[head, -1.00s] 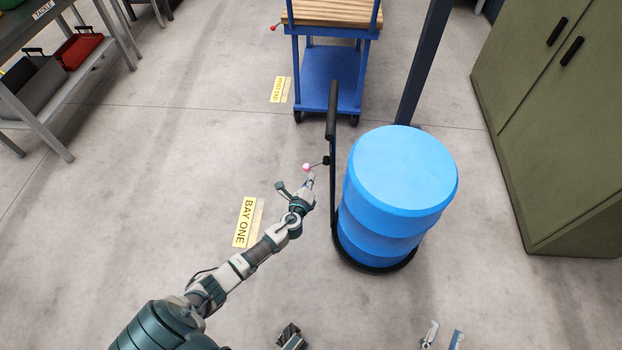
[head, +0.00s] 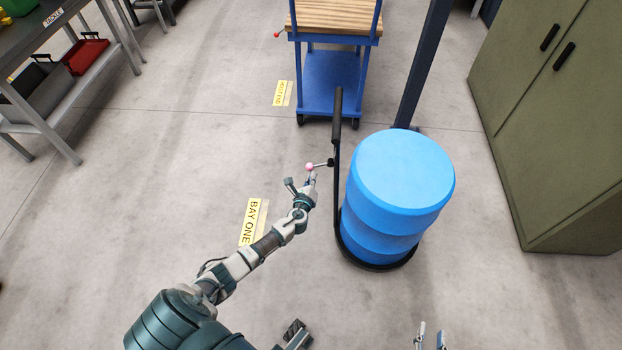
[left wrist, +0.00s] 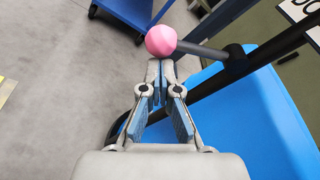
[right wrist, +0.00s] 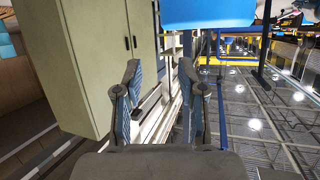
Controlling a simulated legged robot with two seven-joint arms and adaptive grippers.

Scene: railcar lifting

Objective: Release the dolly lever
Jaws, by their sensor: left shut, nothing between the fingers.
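The dolly lever (head: 320,164) is a short dark rod with a pink ball knob (head: 310,167), sticking out left from the black dolly upright (head: 336,140). The dolly carries a blue drum (head: 400,195). My left gripper (head: 312,180) is just below the knob. In the left wrist view the knob (left wrist: 161,40) sits right at the tips of my left gripper (left wrist: 160,66), which is shut with nothing between its fingers; whether the tips touch the knob I cannot tell. My right gripper (right wrist: 158,75) is open and empty. Its fingertips show at the bottom of the head view (head: 430,335).
A blue cart (head: 332,75) with a wooden top stands behind the dolly, and a dark post (head: 422,65) rises behind the drum. A green cabinet (head: 560,110) stands right, a shelf bench (head: 60,90) at the upper left. The floor around the yellow BAY ONE label (head: 252,222) is clear.

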